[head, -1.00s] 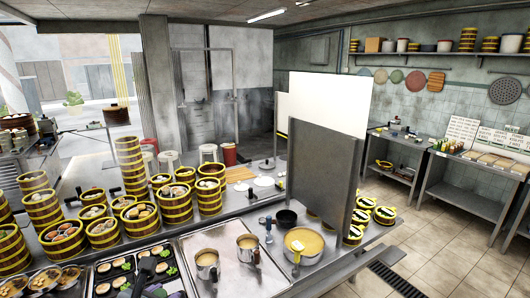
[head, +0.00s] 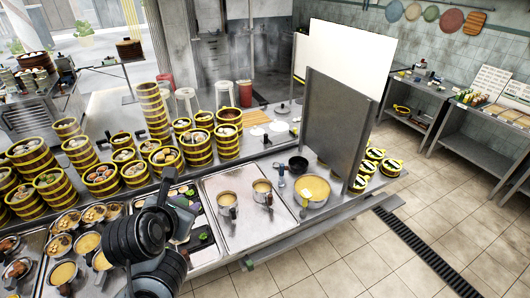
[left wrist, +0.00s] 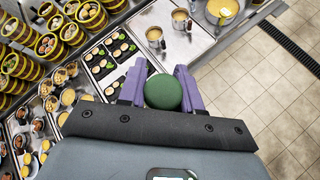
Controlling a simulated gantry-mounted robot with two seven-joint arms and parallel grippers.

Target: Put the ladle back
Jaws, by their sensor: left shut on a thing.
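My left gripper (head: 182,214) is over the front of the counter. In the left wrist view its purple fingers (left wrist: 162,93) are shut on a round green-topped thing (left wrist: 163,92). I see only its top, so I cannot tell whether it is the ladle's handle; in the head view my gripper and arm hide it. A wide pan of yellow soup (head: 313,188) stands on the right of the counter, with a small pale thing (head: 304,196) in it that is too small to identify. My right gripper is not in view.
A steel tray (head: 240,232) with two handled pots (head: 227,199) lies right of my gripper. Bamboo steamer towers (head: 198,150) stand behind. Dark plates of food (left wrist: 108,62) and several soup bowls (head: 88,243) are nearby. A grey divider (head: 335,125) rises at the right.

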